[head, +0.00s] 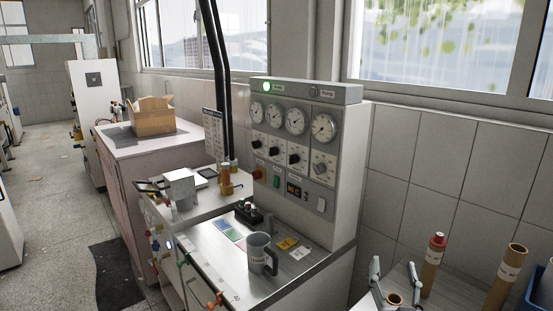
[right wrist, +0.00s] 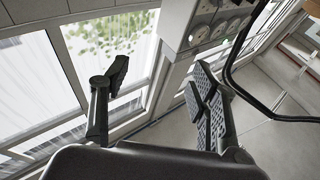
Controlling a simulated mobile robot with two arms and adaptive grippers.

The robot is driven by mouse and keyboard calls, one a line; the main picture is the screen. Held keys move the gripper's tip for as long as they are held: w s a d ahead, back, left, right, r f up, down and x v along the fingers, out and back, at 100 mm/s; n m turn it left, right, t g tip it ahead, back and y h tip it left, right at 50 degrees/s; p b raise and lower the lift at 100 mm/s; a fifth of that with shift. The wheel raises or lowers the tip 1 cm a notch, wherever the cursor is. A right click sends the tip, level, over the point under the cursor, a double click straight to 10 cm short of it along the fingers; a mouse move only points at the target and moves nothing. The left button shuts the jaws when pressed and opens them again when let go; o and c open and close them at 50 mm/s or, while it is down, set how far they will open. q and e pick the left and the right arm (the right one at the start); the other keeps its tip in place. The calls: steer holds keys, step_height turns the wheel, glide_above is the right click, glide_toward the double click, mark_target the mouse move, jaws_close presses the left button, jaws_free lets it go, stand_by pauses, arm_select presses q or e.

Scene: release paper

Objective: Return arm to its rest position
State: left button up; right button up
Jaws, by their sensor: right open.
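My right gripper (head: 394,277) shows at the bottom right of the head view, its two fingers spread apart. The open top of a brown tube (head: 394,299) shows low between the fingers in that view; I cannot tell its distance from them. In the right wrist view the gripper (right wrist: 160,88) is open, with nothing held between its fingers. My left gripper is not in view.
A control panel (head: 291,150) with gauges stands on a bench with a grey mug (head: 262,254). A red-capped tube (head: 432,264) and a plain brown tube (head: 506,276) stand at right. Open floor (head: 50,190) lies left.

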steer(key=s+a+n+y, duration=0.3)
steer(key=a+n+y, duration=0.2)
steer(key=a+y, duration=0.3)
steer(key=s+a+f+n+g+y, duration=0.4)
steer(key=s+a+f+n+g, duration=0.1)
steer(key=s+a+f+g, duration=0.55)
steer(key=s+d+f+m+g+h, duration=0.6)
steer(key=s+d+f+g+h, duration=0.15)
steer(key=s+d+f, duration=0.8)
steer(key=s+a+f+g+b, duration=0.1)
steer(key=s+f+b, duration=0.15)
steer(key=f, duration=1.25)
steer(key=s+a+f+b, duration=0.1)
steer(key=f+b, duration=0.2)
steer(key=f, duration=1.2)
arm_select(q)
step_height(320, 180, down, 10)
steer(key=b, duration=0.4)
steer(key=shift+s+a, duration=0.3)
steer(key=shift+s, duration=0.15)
arm_select(e)
steer(key=s+d+f+g+h, duration=0.1)
steer(key=s+d+f, duration=0.2)
steer(key=s+f, duration=1.3)
step_height(320, 180, down, 5)
steer(key=shift+s+d+r+g, duration=0.2)
steer(key=shift+s+g, duration=0.1)
steer(key=shift+s, duration=0.1)
